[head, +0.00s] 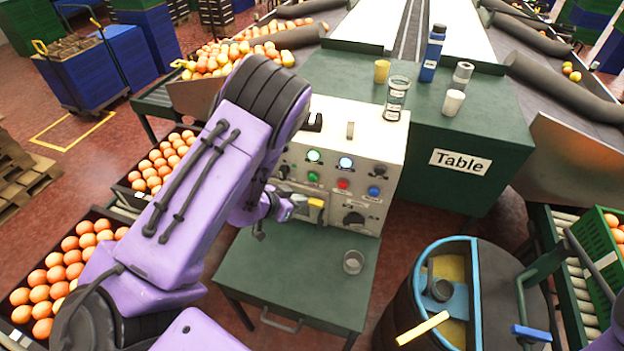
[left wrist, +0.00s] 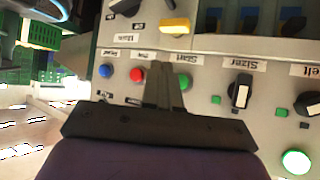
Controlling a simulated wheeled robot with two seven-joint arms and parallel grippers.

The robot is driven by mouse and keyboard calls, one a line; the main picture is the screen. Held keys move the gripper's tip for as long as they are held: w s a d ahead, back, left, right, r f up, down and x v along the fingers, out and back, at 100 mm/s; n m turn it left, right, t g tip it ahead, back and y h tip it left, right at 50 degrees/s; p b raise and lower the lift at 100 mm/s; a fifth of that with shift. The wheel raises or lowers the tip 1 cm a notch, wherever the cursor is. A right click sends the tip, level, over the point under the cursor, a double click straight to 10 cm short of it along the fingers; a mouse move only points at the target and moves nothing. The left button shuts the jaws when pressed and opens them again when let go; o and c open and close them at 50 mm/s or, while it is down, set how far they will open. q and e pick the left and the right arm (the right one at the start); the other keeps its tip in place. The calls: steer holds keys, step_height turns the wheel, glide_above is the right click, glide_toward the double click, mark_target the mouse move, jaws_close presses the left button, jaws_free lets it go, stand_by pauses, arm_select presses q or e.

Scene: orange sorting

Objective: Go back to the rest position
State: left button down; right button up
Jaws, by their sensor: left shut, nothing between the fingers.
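My left arm reaches in from the left in the head view. Its gripper (head: 291,208) is in front of the lower left part of the control panel (head: 334,146). The left wrist view shows its fingers (left wrist: 164,85) shut with nothing between them. They overlap the panel face between a red button (left wrist: 137,75) and a green button (left wrist: 186,83); whether they touch it I cannot tell. A yellow switch handle (left wrist: 174,25) shows beyond the fingertips. It also shows in the head view (head: 316,203), just right of the gripper. My right gripper is out of view.
A green stand (head: 290,270) with a small clear cup (head: 353,262) is below the panel. A green table (head: 487,124) holds bottles and cups at the back. Crates of oranges (head: 158,160) line the left. A dark drum (head: 398,310) stands at lower right.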

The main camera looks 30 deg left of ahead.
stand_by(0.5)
arm_select(q)
steer(key=s+d+f+n+g+y+b, duration=0.1)
steer(key=s+f+n+g+y+b, duration=0.2)
steer(key=s+f, duration=0.7)
steer(key=s+d+f+n+g+y+b, duration=0.1)
steer(key=s+f+n+g+y+b, duration=0.2)
steer(key=s, duration=1.5)
step_height(320, 180, down, 7)
steer(key=n+g, duration=0.1)
steer(key=n, duration=0.3)
steer(key=shift+y+b, duration=0.3)
steer(key=shift+b, duration=0.1)
steer(key=shift+w, duration=0.1)
